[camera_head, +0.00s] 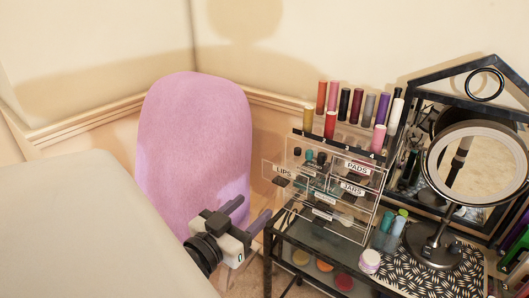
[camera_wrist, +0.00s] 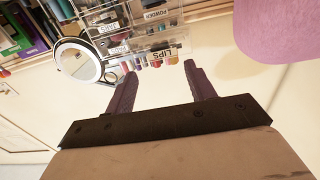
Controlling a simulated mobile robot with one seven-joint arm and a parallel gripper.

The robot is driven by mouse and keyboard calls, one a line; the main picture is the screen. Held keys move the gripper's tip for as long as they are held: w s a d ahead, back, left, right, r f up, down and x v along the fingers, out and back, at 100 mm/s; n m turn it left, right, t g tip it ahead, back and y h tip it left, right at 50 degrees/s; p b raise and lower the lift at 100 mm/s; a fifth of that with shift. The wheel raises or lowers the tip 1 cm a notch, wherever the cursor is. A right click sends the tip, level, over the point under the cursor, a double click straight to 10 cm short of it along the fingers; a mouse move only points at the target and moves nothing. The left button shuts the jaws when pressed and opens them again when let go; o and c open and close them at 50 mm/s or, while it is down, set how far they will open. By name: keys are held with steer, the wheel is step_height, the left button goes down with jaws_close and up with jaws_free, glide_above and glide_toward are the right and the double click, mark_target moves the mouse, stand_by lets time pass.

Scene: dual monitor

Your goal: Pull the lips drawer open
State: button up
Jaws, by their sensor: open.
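The lips drawer (camera_head: 272,168) is a clear drawer with a white LIPS label, at the upper left of a clear acrylic organizer (camera_head: 366,212). In the wrist view, which is upside down, the lips drawer (camera_wrist: 160,54) shows lipsticks inside. My gripper (camera_head: 247,213) is open and empty, in front of the organizer and lower left of the lips drawer in the head view. In the wrist view its fingertips (camera_wrist: 161,67) point toward the drawer, with a gap visible. The drawer's handle is hard to make out.
Drawers labelled PADS (camera_head: 357,168) and JARS (camera_head: 352,188) sit beside it. Several bottles stand on top. A round mirror (camera_head: 478,165) is at right on the dark vanity table. A pink chair (camera_head: 195,135) stands left, close behind my gripper.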

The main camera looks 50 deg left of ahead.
steer(key=shift+v, duration=2.15)
